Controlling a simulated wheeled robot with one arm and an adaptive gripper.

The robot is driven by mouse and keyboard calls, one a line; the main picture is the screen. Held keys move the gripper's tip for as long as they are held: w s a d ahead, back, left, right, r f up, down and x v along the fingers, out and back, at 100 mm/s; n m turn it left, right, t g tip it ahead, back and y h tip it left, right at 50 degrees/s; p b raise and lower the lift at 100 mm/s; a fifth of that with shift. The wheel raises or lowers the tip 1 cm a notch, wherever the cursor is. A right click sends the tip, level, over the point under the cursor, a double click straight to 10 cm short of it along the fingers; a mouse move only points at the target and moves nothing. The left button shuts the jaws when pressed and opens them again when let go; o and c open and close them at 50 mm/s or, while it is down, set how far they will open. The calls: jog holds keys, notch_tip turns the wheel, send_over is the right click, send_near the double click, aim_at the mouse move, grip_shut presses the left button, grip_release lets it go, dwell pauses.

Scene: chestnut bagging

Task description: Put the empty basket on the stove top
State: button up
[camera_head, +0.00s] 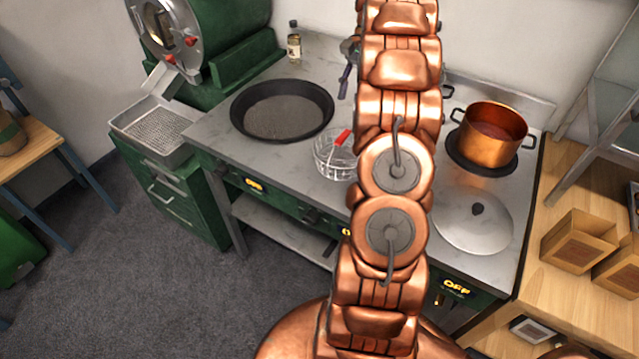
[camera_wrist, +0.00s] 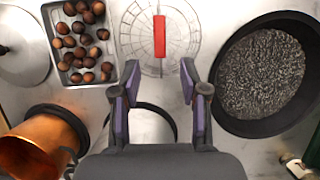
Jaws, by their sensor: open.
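The wire basket (camera_head: 330,167) with a red handle (camera_head: 340,139) sits on the grey stove top (camera_head: 285,166), right of the black pan, partly covered by my arm. In the wrist view the basket (camera_wrist: 126,35) looks empty and its red handle (camera_wrist: 160,36) lies just beyond my fingertips. My gripper (camera_wrist: 160,68) is open with nothing between its fingers; its purple-lined fingers point toward the basket. I cannot tell its height above the basket. In the head view most of the gripper is hidden behind my arm.
A black pan (camera_head: 283,95) with dark contents, a copper pot (camera_head: 490,140) and a lid (camera_head: 472,228) occupy the stove top. In the wrist view a tray (camera_wrist: 36,58) of chestnuts lies left of the basket. A bottle (camera_head: 294,42) stands at the back. Wooden boxes (camera_head: 575,246) are at right.

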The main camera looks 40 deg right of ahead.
jog(key=s+a+r+n+h, duration=0.1)
jog(key=s+a+r+n, duration=0.1)
jog(key=a, duration=0.6)
jog(key=s+a+r+n+g, duration=0.1)
jog(key=s+a+n, duration=0.15)
jog(key=a, duration=0.55)
jog(key=s+a+r+n+h, duration=0.1)
jog(key=a+r+n, duration=0.1)
jog(key=a, duration=0.7)
jog(key=s+a+f+n, duration=0.2)
jog(key=s+a, duration=0.2)
jog(key=s, duration=0.2)
jog(key=s+a+f+n+h, duration=0.1)
jog(key=s+a+f+n, duration=0.1)
jog(key=s, duration=0.5)
jog(key=s+a+f+n+h, duration=0.1)
jog(key=s+a+f+n, duration=0.1)
jog(key=s+a+n, duration=0.2)
jog(key=shift+s+a+f, duration=0.25)
jog(key=shift+s+a, duration=0.6)
jog(key=shift+s, duration=0.45)
